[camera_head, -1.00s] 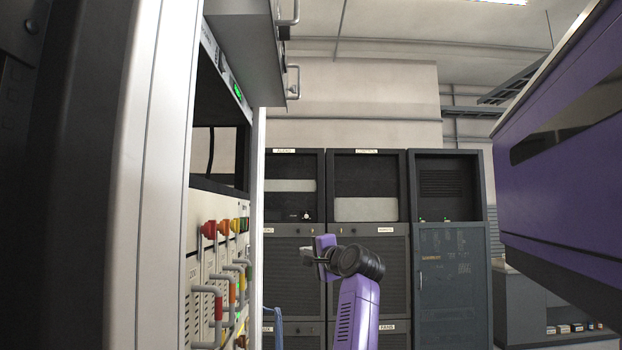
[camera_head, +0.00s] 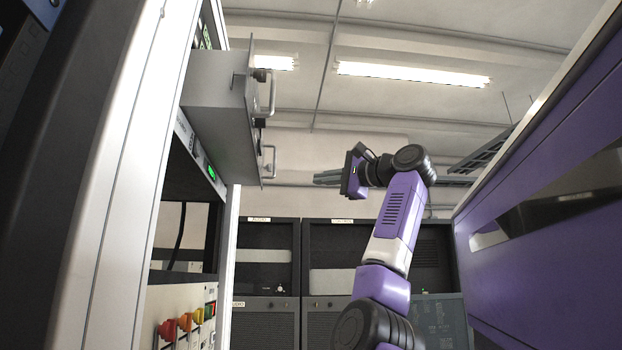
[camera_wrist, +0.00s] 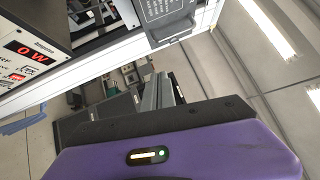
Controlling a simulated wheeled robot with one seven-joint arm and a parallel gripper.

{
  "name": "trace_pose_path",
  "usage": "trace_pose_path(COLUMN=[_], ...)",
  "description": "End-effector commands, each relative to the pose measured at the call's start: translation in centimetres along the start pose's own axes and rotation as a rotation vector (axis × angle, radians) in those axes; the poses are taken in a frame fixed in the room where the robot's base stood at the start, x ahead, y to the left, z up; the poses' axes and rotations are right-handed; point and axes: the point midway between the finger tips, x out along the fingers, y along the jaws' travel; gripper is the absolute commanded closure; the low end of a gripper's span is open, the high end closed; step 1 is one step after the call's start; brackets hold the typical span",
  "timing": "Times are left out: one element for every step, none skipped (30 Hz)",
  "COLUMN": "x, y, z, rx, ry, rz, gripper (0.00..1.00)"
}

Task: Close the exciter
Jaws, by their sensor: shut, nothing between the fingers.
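A grey drawer unit (camera_head: 222,100), which looks like the exciter, sticks out of the rack at the upper left of the head view. Its front plate has two handles (camera_head: 271,95) facing right. My gripper (camera_head: 318,178) is shut and empty. It is raised to the right of the drawer front, with a gap between them, and points left. Its fingers also show in the wrist view (camera_wrist: 164,92).
The rack's pale side frame (camera_head: 115,170) stands close at the left. Red and yellow knobs (camera_head: 183,323) stick out below the drawer. A large purple body (camera_head: 550,220) fills the right side. Dark cabinets (camera_head: 268,270) stand at the back.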

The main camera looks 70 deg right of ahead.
Motion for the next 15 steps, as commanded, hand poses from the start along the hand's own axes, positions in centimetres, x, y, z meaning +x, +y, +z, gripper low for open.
trace_pose_path(x=[1.0, 1.5, 2.3, 2.9, 3.5, 4.4, 5.0, 5.6, 6.3, 6.9, 7.5, 8.2, 8.7, 9.1, 9.5], y=[-0.2, -0.2, -0.3, -0.3, -0.3, -0.3, -0.3, -0.3, -0.3, -0.4, -0.3, -0.4, -0.3, -0.2, -0.2], z=[0.1, 0.1, 0.1, 0.1, 0.1, 0.1, 0.1, 0.1, 0.1, 0.1, 0.1, 0.1, 0.1, 0.5, 1.0], rx=[0.000, 0.001, 0.001, 0.001, 0.001, 0.002, 0.001, 0.001, 0.001, 0.000, 0.000, 0.000, 0.001, -0.001, -0.002], ry=[-0.001, -0.001, -0.002, -0.002, -0.002, -0.002, -0.002, -0.001, -0.001, -0.001, -0.001, -0.001, -0.001, -0.001, -0.001], rz=[0.004, 0.003, 0.004, 0.003, 0.003, 0.004, 0.004, 0.004, 0.004, 0.002, 0.003, 0.002, 0.003, 0.001, 0.000], gripper=[1.00, 1.00, 1.00, 1.00, 1.00, 1.00, 1.00, 1.00, 1.00, 1.00, 1.00, 1.00, 1.00, 1.00, 1.00])
